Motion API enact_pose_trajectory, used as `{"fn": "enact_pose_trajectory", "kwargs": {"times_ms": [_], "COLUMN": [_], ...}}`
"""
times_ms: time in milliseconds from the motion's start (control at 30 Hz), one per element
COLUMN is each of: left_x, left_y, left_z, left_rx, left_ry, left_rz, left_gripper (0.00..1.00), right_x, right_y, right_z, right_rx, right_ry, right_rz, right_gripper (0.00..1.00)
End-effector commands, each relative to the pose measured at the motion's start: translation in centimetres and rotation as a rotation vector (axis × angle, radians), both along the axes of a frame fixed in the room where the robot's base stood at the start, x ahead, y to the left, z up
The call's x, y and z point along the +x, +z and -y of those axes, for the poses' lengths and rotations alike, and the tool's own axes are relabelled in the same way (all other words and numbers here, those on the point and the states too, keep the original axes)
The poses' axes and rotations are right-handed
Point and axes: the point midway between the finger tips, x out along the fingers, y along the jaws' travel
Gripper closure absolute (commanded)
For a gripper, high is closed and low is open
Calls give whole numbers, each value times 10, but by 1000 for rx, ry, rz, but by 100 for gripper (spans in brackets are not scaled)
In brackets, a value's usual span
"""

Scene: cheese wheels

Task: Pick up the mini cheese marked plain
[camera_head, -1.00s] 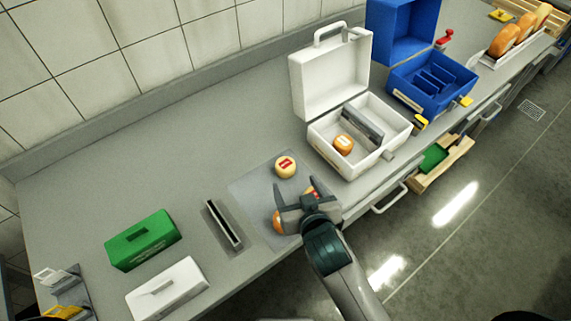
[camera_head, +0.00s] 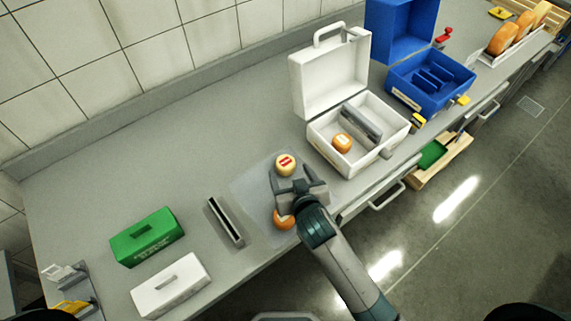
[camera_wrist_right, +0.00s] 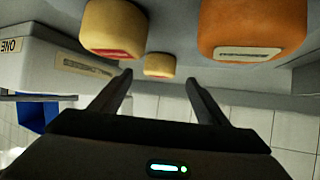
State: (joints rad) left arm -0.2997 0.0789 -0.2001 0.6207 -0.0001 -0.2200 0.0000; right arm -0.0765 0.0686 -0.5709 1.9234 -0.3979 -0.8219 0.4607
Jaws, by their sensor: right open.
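A pale yellow mini cheese (camera_head: 285,165) with a red label stands on the grey mat (camera_head: 250,190), just past my right gripper (camera_head: 292,176). An orange mini cheese (camera_head: 284,219) is partly hidden behind that gripper. In the right wrist view, my open, empty right gripper (camera_wrist_right: 162,86) has a small, farther yellow cheese (camera_wrist_right: 159,65) showing between its fingers. A nearer yellow cheese (camera_wrist_right: 115,28) with a red label is at the left there, and an orange cheese (camera_wrist_right: 253,28) with a white label at the right. I cannot read the labels. My left gripper is out of view.
An open white case (camera_head: 330,155) holds another orange cheese (camera_head: 342,142). Behind it is an open blue case (camera_head: 450,82). The counter's back left is clear.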

Motion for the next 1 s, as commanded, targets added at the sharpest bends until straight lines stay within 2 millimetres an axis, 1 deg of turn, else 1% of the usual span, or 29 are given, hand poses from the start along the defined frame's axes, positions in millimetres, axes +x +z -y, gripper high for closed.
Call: {"fn": "enact_pose_trajectory", "kwargs": {"times_ms": [133, 300, 500, 633, 1000], "left_x": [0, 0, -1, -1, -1], "left_y": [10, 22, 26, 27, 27], "left_z": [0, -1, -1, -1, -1], "left_rx": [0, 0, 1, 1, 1], "left_ry": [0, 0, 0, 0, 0], "left_rz": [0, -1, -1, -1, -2], "left_gripper": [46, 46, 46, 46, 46], "right_x": [10, 24, 39, 42, 42], "right_y": [-1, -9, -19, -23, -23], "right_z": [-2, -5, -9, -9, -9], "right_rx": [-2, -2, -1, 0, 0], "right_ry": [0, 1, 0, 0, 0], "right_rz": [1, 0, 1, 1, 1], "right_gripper": [31, 31, 31, 31, 31]}}
